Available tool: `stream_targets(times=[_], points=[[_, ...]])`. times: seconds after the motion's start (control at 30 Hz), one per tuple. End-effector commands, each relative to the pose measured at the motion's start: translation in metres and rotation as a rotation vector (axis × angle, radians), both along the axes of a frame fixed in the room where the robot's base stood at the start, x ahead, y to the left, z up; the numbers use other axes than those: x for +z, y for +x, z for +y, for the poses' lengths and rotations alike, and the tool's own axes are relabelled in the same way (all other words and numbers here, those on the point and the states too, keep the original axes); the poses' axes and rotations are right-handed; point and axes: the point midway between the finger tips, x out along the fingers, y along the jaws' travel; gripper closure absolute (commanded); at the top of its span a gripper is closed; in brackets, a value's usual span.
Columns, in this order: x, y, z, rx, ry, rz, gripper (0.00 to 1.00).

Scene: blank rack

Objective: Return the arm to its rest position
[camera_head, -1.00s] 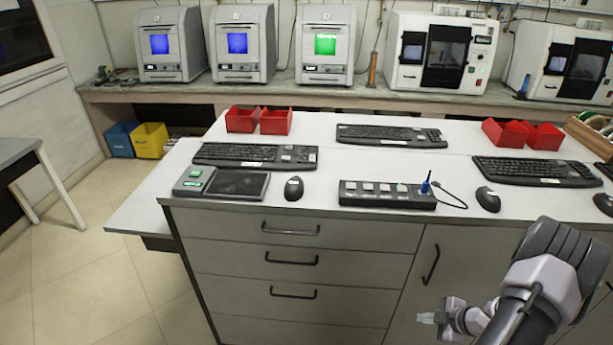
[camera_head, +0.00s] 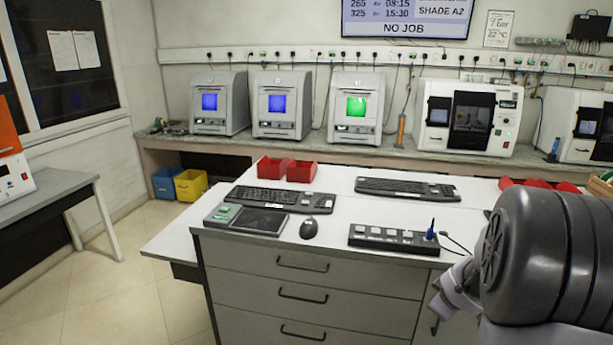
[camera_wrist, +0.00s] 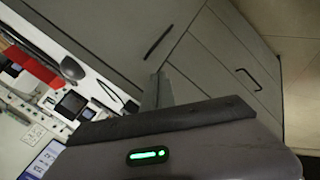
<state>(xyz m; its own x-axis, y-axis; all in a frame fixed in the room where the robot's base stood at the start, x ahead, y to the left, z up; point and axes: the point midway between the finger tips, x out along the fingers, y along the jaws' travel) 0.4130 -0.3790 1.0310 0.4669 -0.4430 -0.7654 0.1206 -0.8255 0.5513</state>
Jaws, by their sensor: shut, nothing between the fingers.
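My arm (camera_head: 535,255) fills the lower right of the head view, its large dark grey joint close to the camera. A paler link reaches down and left in front of the cabinet. The fingers do not show clearly in the head view. In the wrist view my gripper (camera_wrist: 160,90) is shut and empty. Its fingers stand out against the grey drawer fronts, above a dark body with a green light.
A white-topped bench (camera_head: 335,210) with a drawer cabinet (camera_head: 300,295) stands ahead. It carries keyboards, a mouse (camera_head: 309,228), a black button box (camera_head: 394,239) and red bins (camera_head: 300,171). Open floor (camera_head: 105,265) lies at the left, beside a side table (camera_head: 60,190).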

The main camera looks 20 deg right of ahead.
Motion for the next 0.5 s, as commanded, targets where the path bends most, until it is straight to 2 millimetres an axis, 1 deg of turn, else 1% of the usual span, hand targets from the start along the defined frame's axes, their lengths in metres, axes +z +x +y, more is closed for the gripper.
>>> stream_targets(times=[0.03,0.07,0.1,0.17,0.2,0.27,0.3,0.4,0.5], points=[[0.037,0.008,0.037,-0.061,0.019,-0.050,1.00],[0.055,0.006,0.063,-0.113,0.051,-0.080,1.00],[0.076,0.001,0.101,-0.179,0.110,-0.119,1.00],[0.098,-0.014,0.159,-0.262,0.221,-0.168,1.00],[0.108,-0.028,0.198,-0.304,0.307,-0.191,1.00],[0.115,-0.052,0.255,-0.355,0.447,-0.206,1.00],[0.118,-0.069,0.289,-0.377,0.539,-0.203,1.00],[0.119,-0.109,0.357,-0.405,0.740,-0.168,1.00],[0.118,-0.138,0.399,-0.411,0.869,-0.121,1.00]])
